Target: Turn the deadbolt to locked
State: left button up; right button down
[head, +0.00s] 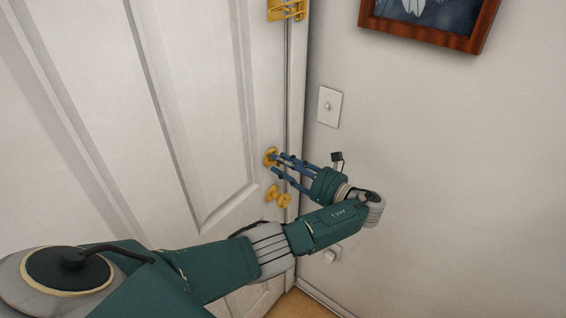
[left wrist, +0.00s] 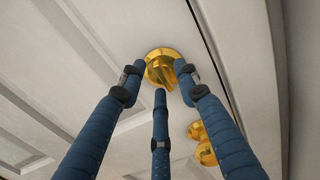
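The brass deadbolt (head: 269,155) is on the white door near its right edge, above a brass door knob (head: 280,198). In the left wrist view the deadbolt's round plate and thumb-turn (left wrist: 166,70) show close up, with the thumb-turn slanted. My left gripper (head: 278,163) is at the deadbolt. In the left wrist view its blue fingers (left wrist: 160,72) are spread, one on each side of the thumb-turn and a third below it. I cannot tell whether any finger touches the thumb-turn. My right gripper is not in view.
The door knob also shows below right of the deadbolt in the left wrist view (left wrist: 203,143). A light switch (head: 329,106) and a framed picture (head: 428,22) are on the wall to the right. A brass latch (head: 287,10) is higher on the door edge.

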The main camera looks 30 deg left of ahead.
pick_arm(q)
jog(key=shift+c, duration=0.5)
grip_shut()
jog(key=shift+r, duration=0.1)
jog(key=m+p, duration=0.1)
jog(key=m, duration=1.1)
jog(key=m+p, duration=0.1)
jog(key=m, duration=0.4)
jog(key=shift+w+m+p, duration=0.35)
jog(key=shift+w+m, duration=0.05)
